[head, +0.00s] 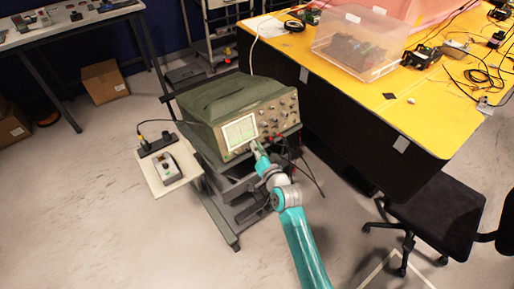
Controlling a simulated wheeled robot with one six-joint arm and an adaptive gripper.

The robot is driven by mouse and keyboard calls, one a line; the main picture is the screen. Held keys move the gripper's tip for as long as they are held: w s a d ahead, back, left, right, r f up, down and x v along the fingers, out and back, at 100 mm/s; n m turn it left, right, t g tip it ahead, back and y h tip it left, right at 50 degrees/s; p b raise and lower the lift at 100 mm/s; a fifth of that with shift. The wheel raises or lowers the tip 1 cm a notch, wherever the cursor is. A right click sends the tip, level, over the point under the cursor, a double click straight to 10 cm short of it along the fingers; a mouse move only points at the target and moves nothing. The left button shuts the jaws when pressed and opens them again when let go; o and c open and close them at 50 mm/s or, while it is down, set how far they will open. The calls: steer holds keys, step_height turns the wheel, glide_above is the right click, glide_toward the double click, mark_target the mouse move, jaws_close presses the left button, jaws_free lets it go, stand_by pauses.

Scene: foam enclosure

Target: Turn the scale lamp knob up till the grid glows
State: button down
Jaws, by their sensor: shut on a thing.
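A green oscilloscope (205,104) stands on a wheeled cart, with its front panel facing me. Its screen (240,132) is pale green, and faint grid lines seem to show; how strongly they glow is too small to tell. Several knobs (280,107) are on the panel to the right of the screen. My gripper (256,147) is at the lower part of the panel, just below and right of the screen. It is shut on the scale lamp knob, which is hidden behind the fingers.
A small side shelf (155,183) left of the cart holds a grey device and a power strip (157,145). A yellow-topped table (420,110) stands close on the right, with a clear plastic box (357,45). A black chair (440,210) is at lower right.

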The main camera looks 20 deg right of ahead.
steer(key=m+g, duration=0.1)
steer(key=m, duration=0.4)
steer(key=m+g, duration=0.2)
steer(key=m, duration=0.3)
steer(key=m+g+h, duration=0.1)
steer(key=m, duration=0.5)
steer(key=shift+a+r+g, duration=0.1)
steer(key=shift+r+g, duration=0.15)
steer(key=shift+g, duration=0.05)
stand_by(0.3)
steer(key=c, duration=1.5)
jaws_free()
steer(key=v, duration=1.2)
steer(key=shift+r, duration=0.1)
